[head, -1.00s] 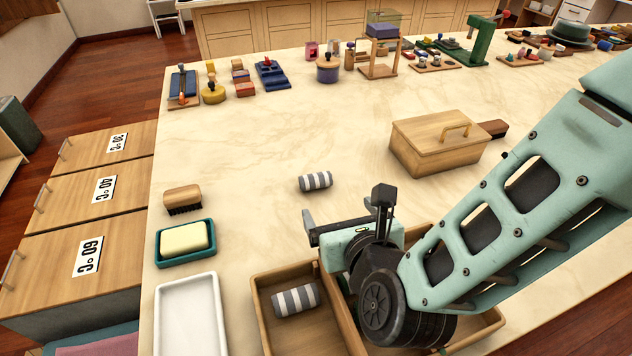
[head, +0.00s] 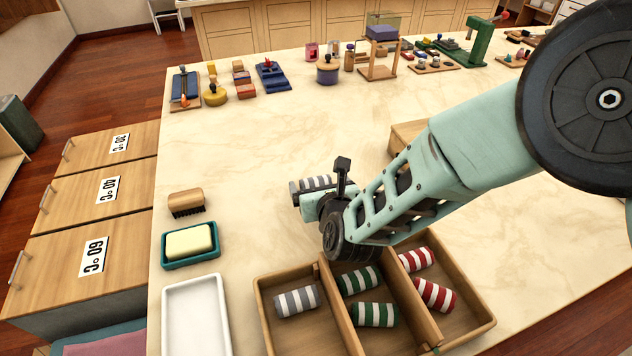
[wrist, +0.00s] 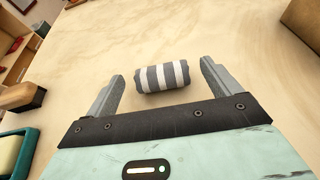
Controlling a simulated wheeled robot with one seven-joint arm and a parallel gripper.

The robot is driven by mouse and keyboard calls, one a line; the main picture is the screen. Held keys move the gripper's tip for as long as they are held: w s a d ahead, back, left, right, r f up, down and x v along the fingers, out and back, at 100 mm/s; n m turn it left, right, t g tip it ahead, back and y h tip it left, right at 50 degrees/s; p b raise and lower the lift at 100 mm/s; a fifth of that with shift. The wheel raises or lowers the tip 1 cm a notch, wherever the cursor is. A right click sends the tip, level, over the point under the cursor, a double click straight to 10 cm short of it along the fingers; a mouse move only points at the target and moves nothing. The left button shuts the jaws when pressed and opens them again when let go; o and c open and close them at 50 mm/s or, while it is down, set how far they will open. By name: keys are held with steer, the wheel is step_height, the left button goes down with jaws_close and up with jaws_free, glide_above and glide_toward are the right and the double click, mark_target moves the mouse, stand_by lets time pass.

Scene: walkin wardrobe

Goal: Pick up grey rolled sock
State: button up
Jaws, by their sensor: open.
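A grey and white striped rolled sock (wrist: 163,77) lies on the marble counter, between and slightly beyond the fingertips of my open gripper (wrist: 160,85) in the wrist view. In the head view this sock (head: 318,182) shows partly behind my gripper (head: 310,188). A second grey striped rolled sock (head: 298,300) lies in the left compartment of the wooden divided box (head: 262,318). The middle compartment holds green striped socks (head: 372,314) and the right one red striped socks (head: 434,294).
A wooden brush (head: 186,202), a soap dish (head: 190,258) and a white tray (head: 196,315) stand left of my gripper. A wooden lidded box (head: 403,138) is partly hidden behind my arm.

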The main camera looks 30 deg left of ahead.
steer(key=shift+w+a+f, duration=0.25)
steer(key=shift+w+a, duration=0.1)
steer(key=c, duration=1.1)
steer(key=shift+o, duration=0.2)
steer(key=shift+r, duration=0.15)
